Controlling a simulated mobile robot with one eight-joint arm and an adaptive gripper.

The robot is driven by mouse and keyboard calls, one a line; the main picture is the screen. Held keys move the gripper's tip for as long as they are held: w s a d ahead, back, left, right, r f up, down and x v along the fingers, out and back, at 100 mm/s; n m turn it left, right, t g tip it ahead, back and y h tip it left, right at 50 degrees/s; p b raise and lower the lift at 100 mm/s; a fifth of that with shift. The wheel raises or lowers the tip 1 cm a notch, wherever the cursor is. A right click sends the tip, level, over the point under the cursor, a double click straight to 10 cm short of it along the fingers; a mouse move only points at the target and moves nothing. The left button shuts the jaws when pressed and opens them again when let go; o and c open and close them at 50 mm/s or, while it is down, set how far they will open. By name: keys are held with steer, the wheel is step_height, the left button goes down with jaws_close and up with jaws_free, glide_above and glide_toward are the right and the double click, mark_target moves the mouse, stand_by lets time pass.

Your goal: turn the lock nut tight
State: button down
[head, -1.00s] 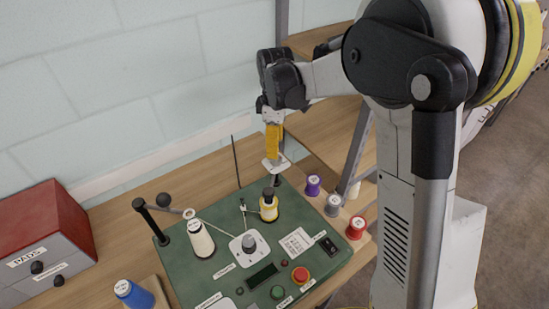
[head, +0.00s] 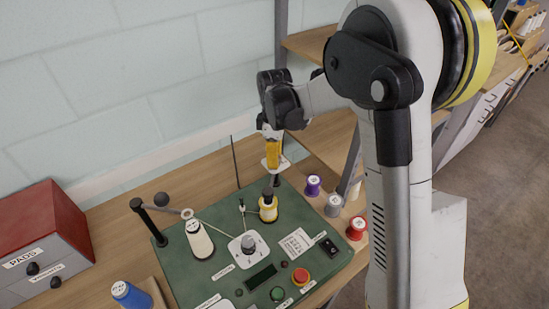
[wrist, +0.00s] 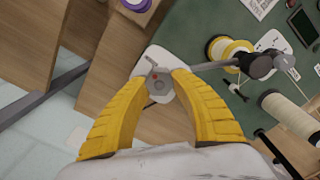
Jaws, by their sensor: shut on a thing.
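In the head view my gripper (head: 272,158) points down just above the white plate, behind the yellow spool (head: 268,209). The nut is hidden there by the fingers, and its thread cannot be seen, so I cannot tell how tight it is.
The green panel (head: 200,275) carries a white cone (head: 199,240), a grey knob (head: 248,244), a red button (head: 300,276) and a thin upright rod. Purple (head: 313,185), grey and red (head: 356,228) spools stand on the right. A grey shelf post rises close by.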

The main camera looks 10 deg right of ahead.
steer(key=shift+m, duration=0.3)
steer(key=m+b, duration=0.1)
steer(key=m, duration=0.4)
steer(key=shift+f, duration=0.1)
steer(key=m+b, duration=0.1)
steer(key=m, duration=0.5)
steer(key=shift+d+m, duration=0.15)
steer(key=shift+m, duration=0.25)
steer(key=m, duration=0.6)
steer(key=shift+d+b, duration=0.1)
steer(key=shift+b, duration=0.2)
steer(key=m, duration=0.5)
steer(key=shift+m, duration=0.4)
steer(key=c, duration=1)
jaws_free()
steer(key=shift+c, duration=0.2)
